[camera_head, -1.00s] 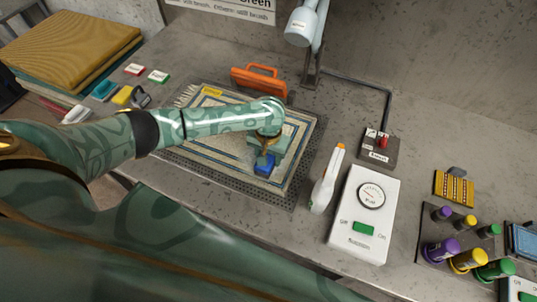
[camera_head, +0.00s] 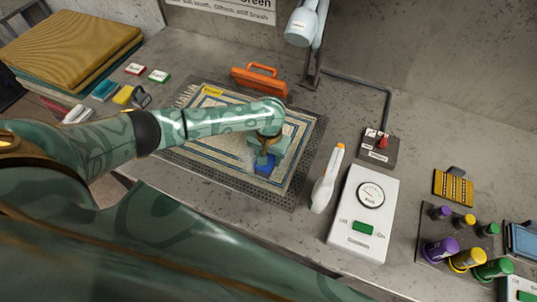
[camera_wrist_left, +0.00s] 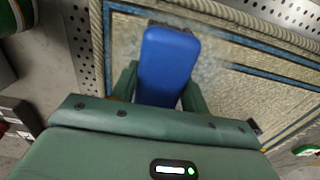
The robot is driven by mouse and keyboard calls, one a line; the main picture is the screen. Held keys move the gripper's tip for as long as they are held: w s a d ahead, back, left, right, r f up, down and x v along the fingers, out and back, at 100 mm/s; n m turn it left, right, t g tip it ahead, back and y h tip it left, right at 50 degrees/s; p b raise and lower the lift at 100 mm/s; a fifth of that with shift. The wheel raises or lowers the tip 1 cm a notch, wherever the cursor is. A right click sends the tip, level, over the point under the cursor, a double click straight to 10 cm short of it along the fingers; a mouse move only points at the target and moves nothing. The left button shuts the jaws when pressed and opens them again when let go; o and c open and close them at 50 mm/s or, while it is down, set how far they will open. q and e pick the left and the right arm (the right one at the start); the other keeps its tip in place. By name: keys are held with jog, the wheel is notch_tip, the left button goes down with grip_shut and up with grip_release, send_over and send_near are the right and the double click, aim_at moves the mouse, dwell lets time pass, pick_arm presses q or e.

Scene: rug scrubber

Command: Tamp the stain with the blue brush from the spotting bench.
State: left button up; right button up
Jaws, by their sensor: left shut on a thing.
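My left gripper (camera_head: 268,150) is shut on the blue brush (camera_head: 265,164) over the front part of a cream and blue bordered rug (camera_head: 210,146). In the left wrist view the blue brush (camera_wrist_left: 168,66) stands between the two green fingers (camera_wrist_left: 158,88). Its bristles are hidden, so I cannot tell whether they touch the rug. A paler, hazy patch (camera_wrist_left: 212,55) shows on the rug beside the brush; the stain itself is not clear. My right gripper is not in view.
The rug lies on a dark perforated panel (camera_head: 310,150). To its right are a white spray bottle (camera_head: 325,182) and a white dial box (camera_head: 364,212). An orange-handled tool (camera_head: 259,80) stands behind it. Several capped bottles (camera_head: 467,260) stand at far right.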

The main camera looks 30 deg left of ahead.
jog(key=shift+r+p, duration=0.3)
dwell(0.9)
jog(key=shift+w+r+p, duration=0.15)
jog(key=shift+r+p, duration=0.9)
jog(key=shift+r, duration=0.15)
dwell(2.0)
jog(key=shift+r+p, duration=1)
jog(key=shift+p, duration=0.1)
dwell(1.9)
